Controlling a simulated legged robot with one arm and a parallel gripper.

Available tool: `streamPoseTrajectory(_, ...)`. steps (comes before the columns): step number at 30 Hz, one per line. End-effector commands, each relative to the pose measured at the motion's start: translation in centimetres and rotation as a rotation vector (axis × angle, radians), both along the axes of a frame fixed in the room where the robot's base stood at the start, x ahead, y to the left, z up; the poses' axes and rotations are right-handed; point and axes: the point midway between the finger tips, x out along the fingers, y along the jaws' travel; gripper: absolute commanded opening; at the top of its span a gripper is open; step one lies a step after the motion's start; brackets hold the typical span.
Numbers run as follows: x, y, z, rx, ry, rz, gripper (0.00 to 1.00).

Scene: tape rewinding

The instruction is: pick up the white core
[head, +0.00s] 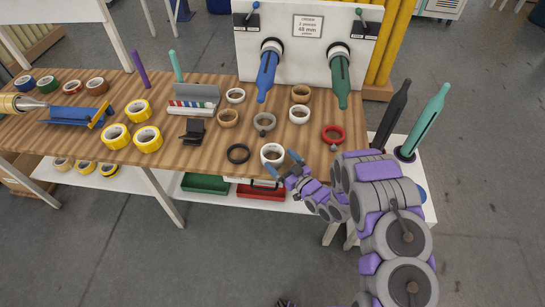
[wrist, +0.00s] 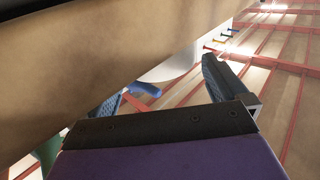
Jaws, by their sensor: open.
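Several white rings lie on the wooden table: a thick one (head: 272,154) at the front edge, another (head: 299,114) behind it and one (head: 235,96) farther back. I cannot tell which is the white core from looks alone. My gripper (head: 283,163) is at the front edge, its blue fingers spread and empty, close beside the nearest white ring. I cannot tell whether they touch it. In the wrist view the gripper (wrist: 165,92) shows its two blue fingers apart, with a white curved surface beyond them that I cannot identify.
A black ring (head: 238,153), red ring (head: 333,134), grey ring (head: 264,122) and tan rings (head: 228,118) lie around. A white board (head: 307,68) holds a blue spindle (head: 267,75) and a green one (head: 340,80). Yellow tape rolls (head: 147,139) sit left. Red bin (head: 260,193) is below.

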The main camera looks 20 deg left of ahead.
Motion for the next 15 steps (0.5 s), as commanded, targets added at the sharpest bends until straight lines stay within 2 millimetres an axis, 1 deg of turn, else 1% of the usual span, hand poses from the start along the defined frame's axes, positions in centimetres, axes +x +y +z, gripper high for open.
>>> streamPoseTrajectory(1,0.3,0.8,-0.3,0.000,-0.002,0.003,1.00)
streamPoseTrajectory(3,0.9,1.7,-0.6,-0.002,0.000,0.003,1.00)
streamPoseTrajectory(6,1.6,2.7,-0.4,-0.001,-0.001,0.002,1.00)
streamPoseTrajectory(10,1.9,3.3,-0.2,0.000,-0.001,0.001,1.00)
streamPoseTrajectory(15,2.0,3.2,-0.2,0.000,0.000,0.001,1.00)
